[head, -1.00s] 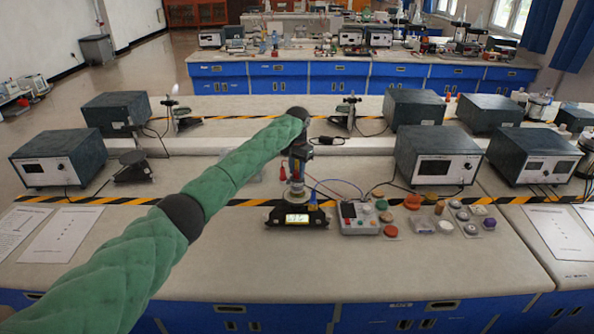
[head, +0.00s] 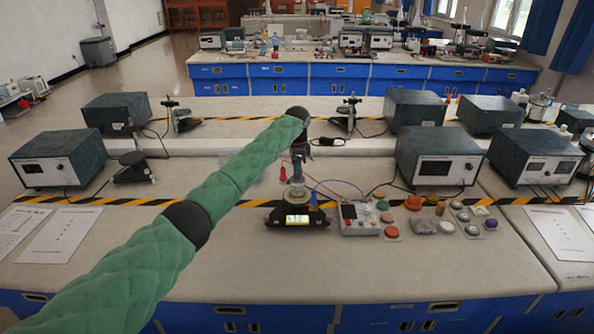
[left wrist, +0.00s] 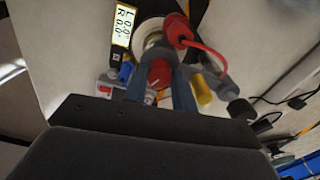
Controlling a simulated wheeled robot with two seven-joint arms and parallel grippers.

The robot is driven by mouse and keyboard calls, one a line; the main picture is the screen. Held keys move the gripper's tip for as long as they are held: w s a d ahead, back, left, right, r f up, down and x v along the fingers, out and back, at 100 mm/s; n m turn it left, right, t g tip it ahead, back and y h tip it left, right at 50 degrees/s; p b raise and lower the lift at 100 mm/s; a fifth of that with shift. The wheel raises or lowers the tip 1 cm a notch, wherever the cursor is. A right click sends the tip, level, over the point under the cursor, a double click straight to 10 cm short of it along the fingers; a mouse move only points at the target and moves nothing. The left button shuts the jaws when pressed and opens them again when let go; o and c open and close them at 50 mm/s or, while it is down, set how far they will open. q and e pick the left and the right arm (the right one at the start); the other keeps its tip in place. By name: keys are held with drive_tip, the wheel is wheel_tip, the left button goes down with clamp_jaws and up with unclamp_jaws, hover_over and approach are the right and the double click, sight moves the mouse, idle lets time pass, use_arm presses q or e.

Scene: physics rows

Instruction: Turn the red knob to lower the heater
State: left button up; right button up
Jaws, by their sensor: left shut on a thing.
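The red knob (left wrist: 160,72) shows in the left wrist view between the two blue-grey fingers of my left gripper (left wrist: 160,84). The fingers are shut on it from both sides. In the head view my left gripper (head: 297,178) points down above the small round apparatus (head: 297,193), and its wrist hides much of the knob there. The apparatus stands behind a black base with a lit display (head: 297,219). The display also shows in the left wrist view (left wrist: 124,25), but its digits are hard to read. My right gripper is not in view.
A red plug with a cable (left wrist: 182,30) sits close beside the knob. A grey control box (head: 359,218) with wires stands to the right, near several coloured round pieces. Power supplies (head: 437,160) stand farther right. The bench front (head: 250,270) is clear apart from my arm.

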use_arm(q)
drive_tip(key=shift+w+r+m, duration=0.1)
drive_tip(key=shift+r+m, duration=0.05)
drive_tip(key=shift+m, duration=0.15)
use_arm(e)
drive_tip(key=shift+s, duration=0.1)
use_arm(q)
drive_tip(key=o, duration=1)
drive_tip(key=shift+r, duration=0.2)
drive_tip(key=shift+r+b, duration=1.55)
drive_tip(key=shift+r, duration=2.1)
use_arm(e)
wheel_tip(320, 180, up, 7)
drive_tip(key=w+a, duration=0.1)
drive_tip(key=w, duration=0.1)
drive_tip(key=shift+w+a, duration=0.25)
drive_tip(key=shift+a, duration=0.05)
